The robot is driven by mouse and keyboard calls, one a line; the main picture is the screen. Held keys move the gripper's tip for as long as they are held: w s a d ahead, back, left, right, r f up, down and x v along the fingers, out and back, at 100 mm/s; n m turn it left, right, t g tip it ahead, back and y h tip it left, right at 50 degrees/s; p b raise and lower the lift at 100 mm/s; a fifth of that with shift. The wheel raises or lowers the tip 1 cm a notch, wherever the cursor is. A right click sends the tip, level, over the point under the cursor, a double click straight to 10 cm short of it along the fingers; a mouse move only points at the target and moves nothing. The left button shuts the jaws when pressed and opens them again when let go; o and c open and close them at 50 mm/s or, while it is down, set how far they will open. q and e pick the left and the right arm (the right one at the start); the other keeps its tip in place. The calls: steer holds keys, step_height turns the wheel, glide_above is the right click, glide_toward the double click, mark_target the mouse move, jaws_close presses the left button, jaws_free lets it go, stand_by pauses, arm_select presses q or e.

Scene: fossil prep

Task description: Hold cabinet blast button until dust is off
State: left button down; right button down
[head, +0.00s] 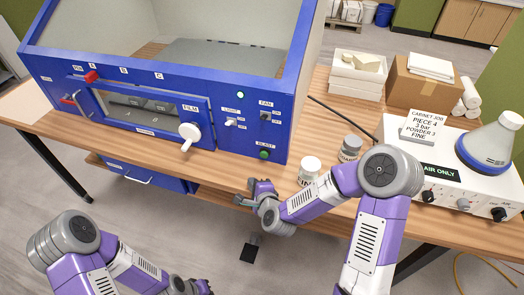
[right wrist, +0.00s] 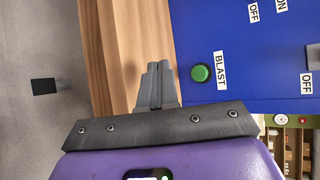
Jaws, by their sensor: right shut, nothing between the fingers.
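The blue blast cabinet (head: 200,135) stands on the wooden bench. Its green BLAST button (head: 264,154) is low on the right of the front panel, and shows in the right wrist view (right wrist: 202,74). My right gripper (head: 246,196) is shut and empty in front of the cabinet, over the bench's front edge. In the right wrist view its fingertips (right wrist: 158,66) appear just left of the button, apart from it. My left gripper (head: 203,287) is partly cut off at the bottom edge; its fingers are hidden. I cannot make out dust through the cabinet window (head: 150,108).
A white knob (head: 190,131), a red knob (head: 91,77) and light and fan switches (head: 265,116) are on the cabinet front. Two jars (head: 309,170) stand right of it. A white control box (head: 440,190) is farther right.

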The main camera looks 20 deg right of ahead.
mark_target(264, 155)
steer(key=shift+s, duration=0.1)
steer(key=w+d, duration=0.1)
steer(key=w, duration=0.1)
steer(key=w+d, duration=0.1)
steer(key=w, duration=0.1)
steer(key=w+d+p, duration=0.1)
steer(key=w+d, duration=0.1)
steer(key=shift+w+d, duration=0.45)
steer(key=shift+w, duration=0.25)
stand_by(1.9)
steer(key=shift+w+d+b, duration=0.25)
steer(key=shift+w+b, duration=0.05)
steer(key=shift+w, duration=0.05)
steer(key=shift+w+d, duration=0.3)
steer(key=shift+w, duration=0.1)
stand_by(1.8)
stand_by(0.5)
steer(key=shift+s+a+b, duration=0.5)
steer(key=shift+s+a, duration=0.05)
steer(key=shift+s, duration=0.2)
